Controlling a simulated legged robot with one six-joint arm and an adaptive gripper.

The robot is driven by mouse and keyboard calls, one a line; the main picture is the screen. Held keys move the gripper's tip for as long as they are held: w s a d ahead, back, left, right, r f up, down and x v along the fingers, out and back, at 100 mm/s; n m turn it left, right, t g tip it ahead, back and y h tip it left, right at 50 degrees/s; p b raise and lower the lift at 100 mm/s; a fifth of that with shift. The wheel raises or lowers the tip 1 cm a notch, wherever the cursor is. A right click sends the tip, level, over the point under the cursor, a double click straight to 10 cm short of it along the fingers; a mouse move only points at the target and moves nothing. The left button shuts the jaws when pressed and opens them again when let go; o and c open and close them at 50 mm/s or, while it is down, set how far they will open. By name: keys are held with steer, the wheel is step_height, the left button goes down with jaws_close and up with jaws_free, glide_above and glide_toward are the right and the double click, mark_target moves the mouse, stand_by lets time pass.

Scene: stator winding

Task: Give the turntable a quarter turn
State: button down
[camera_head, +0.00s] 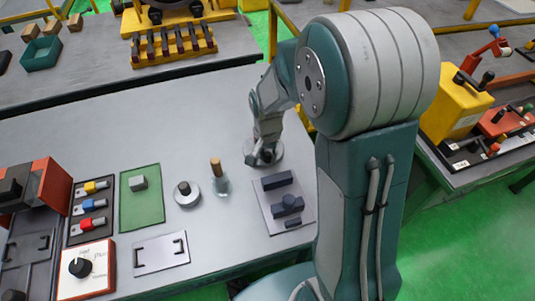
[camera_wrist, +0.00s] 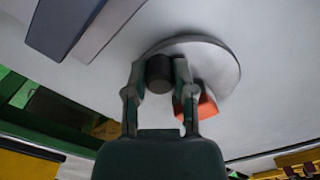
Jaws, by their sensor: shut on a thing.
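The turntable is a round pale grey disc (camera_wrist: 218,62) lying on the bench; in the head view its rim (camera_head: 277,157) shows below my arm's end. A dark cylindrical knob (camera_wrist: 159,70) stands on the disc. My gripper (camera_wrist: 160,78) has its two fingers on either side of this knob and is shut on it. In the head view my gripper (camera_head: 265,146) reaches down over the disc and partly hides it. An orange piece (camera_wrist: 207,107) shows at the disc's edge, partly behind the right finger.
A grey plate with dark blocks (camera_head: 298,217) lies close in front of the turntable. A glass jar with a wooden handle (camera_head: 220,184) and a round knobbed piece (camera_head: 187,199) stand to its left. A green mat (camera_head: 142,211) lies farther left. The bench (camera_head: 190,135) behind these is clear.

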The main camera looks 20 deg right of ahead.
mark_target(279, 148)
steer(key=shift+d+n, duration=0.15)
steer(key=shift+n, duration=0.35)
stand_by(0.6)
